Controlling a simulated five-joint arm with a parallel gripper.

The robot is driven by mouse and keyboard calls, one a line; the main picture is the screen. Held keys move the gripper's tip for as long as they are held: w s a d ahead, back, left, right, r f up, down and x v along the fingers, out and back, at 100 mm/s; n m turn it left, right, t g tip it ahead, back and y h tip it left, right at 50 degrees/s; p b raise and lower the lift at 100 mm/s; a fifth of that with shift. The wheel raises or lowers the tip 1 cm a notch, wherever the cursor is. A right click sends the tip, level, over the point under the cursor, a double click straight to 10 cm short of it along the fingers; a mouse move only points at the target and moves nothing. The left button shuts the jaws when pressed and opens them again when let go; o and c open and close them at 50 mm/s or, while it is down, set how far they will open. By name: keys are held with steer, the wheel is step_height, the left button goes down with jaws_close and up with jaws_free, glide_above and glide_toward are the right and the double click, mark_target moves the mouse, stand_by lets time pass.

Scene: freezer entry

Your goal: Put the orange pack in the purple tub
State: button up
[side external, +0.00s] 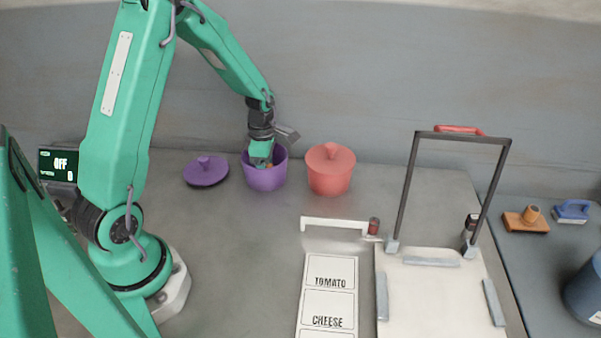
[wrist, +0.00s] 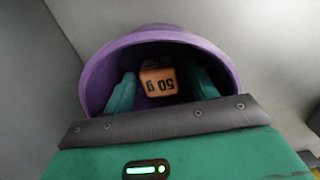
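The purple tub (side external: 265,180) stands uncovered at the back of the counter, and it fills the top of the wrist view (wrist: 95,82). My gripper (side external: 263,160) points down into its mouth. In the wrist view, its two green fingers (wrist: 160,88) are inside the tub, one on each side of the orange pack (wrist: 158,82). The pack's "50 g" label looks upside down. The tub's front wall hides the pack's underside.
A purple lid (side external: 206,172) lies left of the tub. A white board with a dark upright frame (side external: 408,190) is farther right. A label strip (side external: 328,300) lies in front. The counter before the tubs is clear.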

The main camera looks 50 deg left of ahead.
steer(key=shift+r, duration=0.1)
step_height(320, 180, up, 12)
stand_by(0.9)
steer(key=shift+r, duration=0.1)
stand_by(0.4)
steer(key=s+d+r+m+t, duration=0.2)
steer(key=s+d+r+m, duration=0.3)
steer(key=m, duration=0.8)
steer(key=s+d+r+m+t, duration=0.3)
steer(key=s+d+r+m, duration=0.3)
steer(key=m, duration=0.8)
steer(key=s+d, duration=0.3)
steer(key=s, duration=0.1)
steer(key=shift+s+r+t, duration=0.3)
steer(key=shift+s, duration=0.1)
